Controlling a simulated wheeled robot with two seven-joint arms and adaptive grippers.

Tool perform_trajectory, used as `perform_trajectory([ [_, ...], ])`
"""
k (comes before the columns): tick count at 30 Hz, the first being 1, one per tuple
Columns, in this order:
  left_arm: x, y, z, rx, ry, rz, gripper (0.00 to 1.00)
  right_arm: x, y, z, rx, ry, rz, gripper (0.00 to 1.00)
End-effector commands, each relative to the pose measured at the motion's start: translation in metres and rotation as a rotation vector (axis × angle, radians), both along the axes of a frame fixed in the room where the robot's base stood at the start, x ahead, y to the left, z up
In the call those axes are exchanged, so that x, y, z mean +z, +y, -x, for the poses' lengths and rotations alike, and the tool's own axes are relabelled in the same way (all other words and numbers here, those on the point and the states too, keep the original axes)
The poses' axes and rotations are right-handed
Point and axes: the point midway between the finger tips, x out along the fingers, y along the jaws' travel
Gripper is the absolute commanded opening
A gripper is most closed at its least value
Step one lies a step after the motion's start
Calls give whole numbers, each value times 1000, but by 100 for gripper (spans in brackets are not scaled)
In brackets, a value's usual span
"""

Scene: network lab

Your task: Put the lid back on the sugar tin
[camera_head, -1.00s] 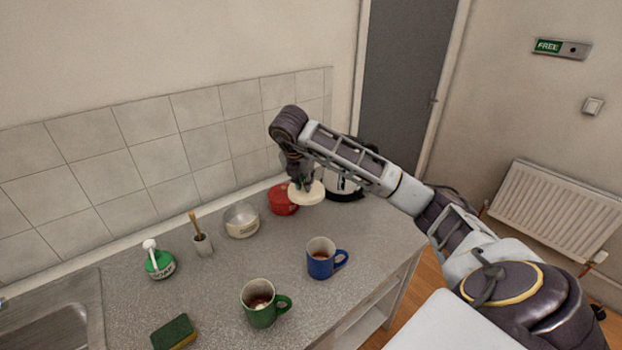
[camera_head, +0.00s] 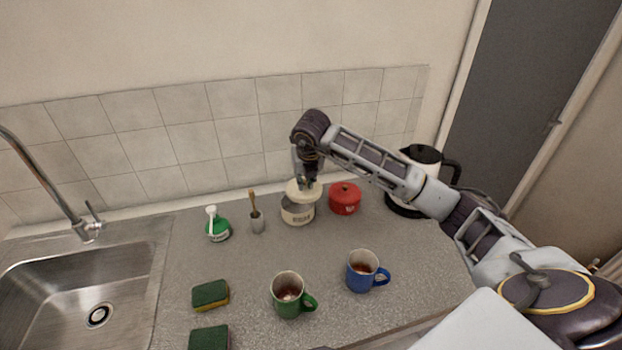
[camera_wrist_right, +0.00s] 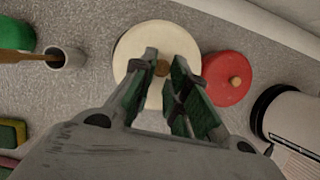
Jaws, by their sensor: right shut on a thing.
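The sugar tin (camera_head: 297,214) is a cream, open-topped tin with lettering on its side, standing on the counter between the brush pot and the red tin. The round cream lid (camera_head: 312,192) is held by its small knob in my right gripper (camera_head: 305,178). The lid is over the tin, a little right of its middle, and part of the tin's opening shows beneath it. In the right wrist view the gripper (camera_wrist_right: 165,72) is shut on the knob, and the lid (camera_wrist_right: 140,45) hides the tin. My left gripper is not in view.
A red lidded tin (camera_head: 345,200) stands close on the right, a kettle (camera_head: 420,160) beyond it. A brush pot (camera_head: 257,222) and green soap bottle (camera_head: 217,226) are on the left. Green (camera_head: 288,296) and blue (camera_head: 362,272) mugs stand in front. Sponges (camera_head: 210,295) lie near the sink (camera_head: 70,300).

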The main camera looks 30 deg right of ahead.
Motion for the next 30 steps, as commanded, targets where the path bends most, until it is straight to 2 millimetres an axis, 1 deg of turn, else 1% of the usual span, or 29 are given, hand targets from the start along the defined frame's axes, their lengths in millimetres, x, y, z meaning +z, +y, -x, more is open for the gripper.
perform_trajectory([
  [3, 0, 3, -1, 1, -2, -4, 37, 1, 3, -4, 91, -1, 0, 0],
  [9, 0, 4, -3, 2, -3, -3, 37, 3, 9, -10, 243, 0, 1, 0],
  [15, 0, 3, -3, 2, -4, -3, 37, 4, 11, -13, 353, 0, 1, 0],
  [21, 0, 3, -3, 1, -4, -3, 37, 4, 11, -13, 399, 0, 4, 0],
  [30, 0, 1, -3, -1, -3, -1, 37, 4, 11, -13, 403, 0, 4, 0],
])
